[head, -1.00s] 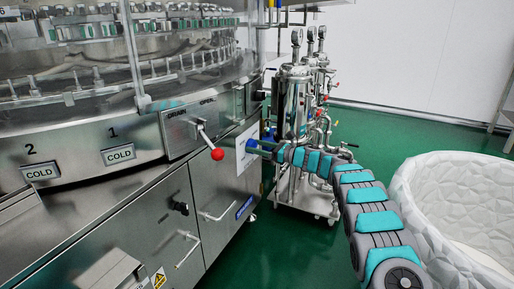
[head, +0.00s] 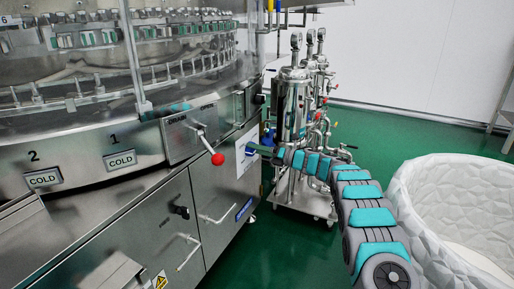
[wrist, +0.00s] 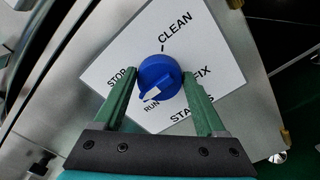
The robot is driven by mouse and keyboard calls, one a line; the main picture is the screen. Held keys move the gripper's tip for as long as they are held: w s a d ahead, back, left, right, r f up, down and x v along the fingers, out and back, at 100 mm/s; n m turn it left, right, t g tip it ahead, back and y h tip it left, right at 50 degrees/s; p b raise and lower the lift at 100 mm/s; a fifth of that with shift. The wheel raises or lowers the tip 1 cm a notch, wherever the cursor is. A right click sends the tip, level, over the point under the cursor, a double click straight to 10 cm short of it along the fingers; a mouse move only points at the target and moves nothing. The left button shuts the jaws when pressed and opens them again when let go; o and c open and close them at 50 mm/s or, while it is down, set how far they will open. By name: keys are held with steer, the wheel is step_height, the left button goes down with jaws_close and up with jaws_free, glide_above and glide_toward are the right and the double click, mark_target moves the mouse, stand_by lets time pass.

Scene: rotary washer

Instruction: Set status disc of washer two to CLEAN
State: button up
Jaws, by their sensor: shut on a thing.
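A blue round disc knob (wrist: 160,76) sits on a white plate (wrist: 205,50) in the wrist view. The plate reads CLEAN above the knob, FIX at right, RUN and STATUS below, and STOP at left. A white mark on the knob lies at its lower left, close to RUN. My gripper (wrist: 161,78) is shut on the knob, one green finger on each side. In the head view my gripper (head: 259,150) reaches the white plate (head: 246,150) on the steel machine's right end; the knob is hard to make out there.
A red-ball lever (head: 217,159) sticks out left of the plate. COLD labels numbered 1 (head: 120,160) and 2 (head: 43,179) are on the machine's front. Steel pipework (head: 295,110) stands behind my arm. A white textured tub (head: 450,210) stands at right.

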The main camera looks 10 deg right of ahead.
steer(key=shift+s+a+f+m+p, duration=0.15)
steer(key=shift+m+p, duration=2.2)
steer(key=shift+m, duration=2.1)
steer(key=shift+w+d+f+m+p, duration=0.1)
steer(key=shift+f+m+p, duration=0.1)
steer(key=shift+m+p, duration=3.15)
steer(key=shift+s+a+f+m+p, duration=0.15)
steer(key=shift+m+p, duration=1.15)
steer(key=shift+m, duration=4.2)
steer(key=shift+d, duration=0.1)
steer(key=o, duration=1.3)
